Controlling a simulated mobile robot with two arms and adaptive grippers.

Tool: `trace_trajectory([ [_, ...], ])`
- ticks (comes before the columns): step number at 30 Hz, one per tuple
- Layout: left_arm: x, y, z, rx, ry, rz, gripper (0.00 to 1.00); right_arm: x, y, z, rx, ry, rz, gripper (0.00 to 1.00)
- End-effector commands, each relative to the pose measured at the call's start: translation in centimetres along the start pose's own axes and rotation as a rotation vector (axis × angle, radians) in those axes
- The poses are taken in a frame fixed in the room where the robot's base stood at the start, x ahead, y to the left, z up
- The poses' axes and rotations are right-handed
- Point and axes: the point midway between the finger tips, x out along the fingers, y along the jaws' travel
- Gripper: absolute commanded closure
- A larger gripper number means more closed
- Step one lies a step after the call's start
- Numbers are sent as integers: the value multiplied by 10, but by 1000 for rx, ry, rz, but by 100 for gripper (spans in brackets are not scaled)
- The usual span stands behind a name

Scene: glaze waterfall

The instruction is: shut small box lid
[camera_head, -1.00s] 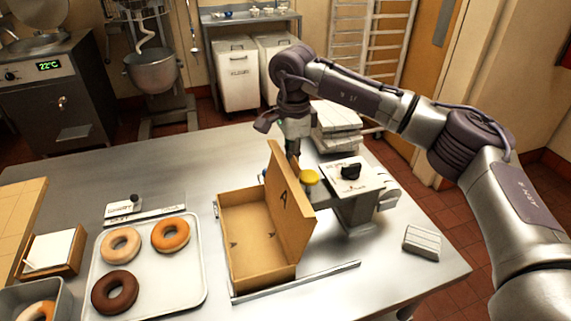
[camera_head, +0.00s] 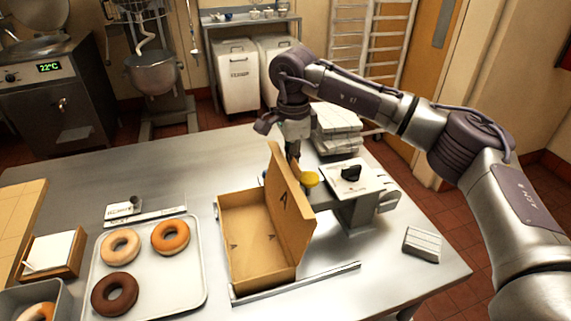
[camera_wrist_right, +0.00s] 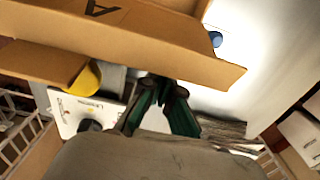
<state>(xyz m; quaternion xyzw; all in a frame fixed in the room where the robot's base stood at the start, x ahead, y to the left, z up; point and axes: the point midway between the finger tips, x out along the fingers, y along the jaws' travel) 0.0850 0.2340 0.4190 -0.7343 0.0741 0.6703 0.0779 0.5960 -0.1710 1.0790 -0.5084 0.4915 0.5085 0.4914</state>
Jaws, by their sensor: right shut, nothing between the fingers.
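The small cardboard box (camera_head: 255,240) stands open on the steel table. My left gripper is not in view.
A machine with a white top (camera_head: 350,177) and a yellow knob (camera_head: 309,179) stands right of the lid. A tray (camera_head: 190,290) with several donuts lies left of the box. White boxes (camera_head: 336,125) are stacked behind. The table's back left is clear.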

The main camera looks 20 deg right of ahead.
Motion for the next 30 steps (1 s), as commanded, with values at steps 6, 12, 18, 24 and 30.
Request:
trace_trajectory([
  [6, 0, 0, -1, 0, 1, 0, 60, 0, 0, 5, -1, 0, 0, 100],
  [12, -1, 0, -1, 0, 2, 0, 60, 0, 0, 15, -2, 0, 0, 100],
  [18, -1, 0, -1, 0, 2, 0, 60, 0, 0, 25, -1, 0, 0, 100],
  [24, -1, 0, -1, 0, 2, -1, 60, 0, 0, 35, -2, 0, 0, 100],
  [30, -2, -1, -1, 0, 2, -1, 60, 0, 0, 45, -1, 0, 0, 100],
])
